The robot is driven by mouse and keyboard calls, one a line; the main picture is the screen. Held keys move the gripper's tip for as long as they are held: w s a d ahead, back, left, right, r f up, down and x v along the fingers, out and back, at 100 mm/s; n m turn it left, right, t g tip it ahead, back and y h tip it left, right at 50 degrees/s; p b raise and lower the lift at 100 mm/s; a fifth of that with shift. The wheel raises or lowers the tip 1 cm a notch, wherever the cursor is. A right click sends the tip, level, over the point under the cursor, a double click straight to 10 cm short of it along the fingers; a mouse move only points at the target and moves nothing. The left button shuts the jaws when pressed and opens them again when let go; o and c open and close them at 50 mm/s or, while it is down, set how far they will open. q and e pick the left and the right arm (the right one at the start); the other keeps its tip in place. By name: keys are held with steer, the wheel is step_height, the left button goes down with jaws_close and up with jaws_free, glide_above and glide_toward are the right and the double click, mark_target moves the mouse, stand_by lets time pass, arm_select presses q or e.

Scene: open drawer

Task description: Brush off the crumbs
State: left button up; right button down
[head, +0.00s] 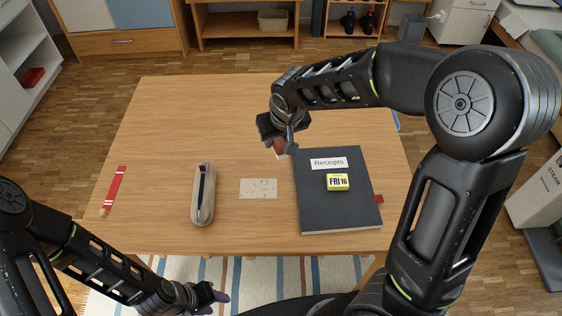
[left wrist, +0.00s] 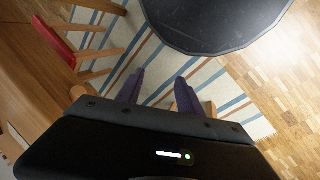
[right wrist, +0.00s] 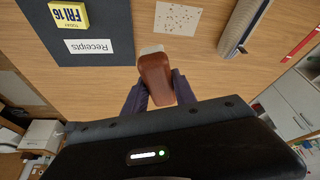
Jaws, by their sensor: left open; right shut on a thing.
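A pale card with dark crumbs (head: 258,188) lies on the wooden table (head: 180,110), between the pencil case and the dark folder; it also shows in the right wrist view (right wrist: 177,19). My right gripper (head: 280,146) is shut on a brown-handled brush (right wrist: 155,78) with a pale end, above the table behind the card. The pale end points toward the card in the right wrist view, apart from it. My left gripper (head: 212,297) is open and empty, low beyond the table's front edge, over the striped rug; its fingers (left wrist: 158,92) show spread in the left wrist view.
A dark folder (head: 312,205) labelled Receipts (head: 328,163) lies right of the card, with a yellow date block (head: 338,182) on it. A red-and-white strip (head: 113,190) lies at the left edge. The table's back left is clear.

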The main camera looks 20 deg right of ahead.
arm_select(q)
steer(key=shift+o, duration=1.4)
arm_select(e)
steer(key=shift+d+f+n, duration=0.15)
steer(key=shift+f+n, duration=0.25)
arm_select(q)
steer(key=o, duration=0.3)
steer(key=shift+f+b, duration=0.3)
steer(key=shift+o, duration=0.2)
arm_select(e)
step_height(320, 180, down, 8)
steer(key=n+g+y, duration=0.3)
steer(key=n+y, duration=0.1)
steer(key=n, duration=0.9)
steer(key=shift+s+a, duration=0.35)
steer(key=shift+s, duration=0.05)
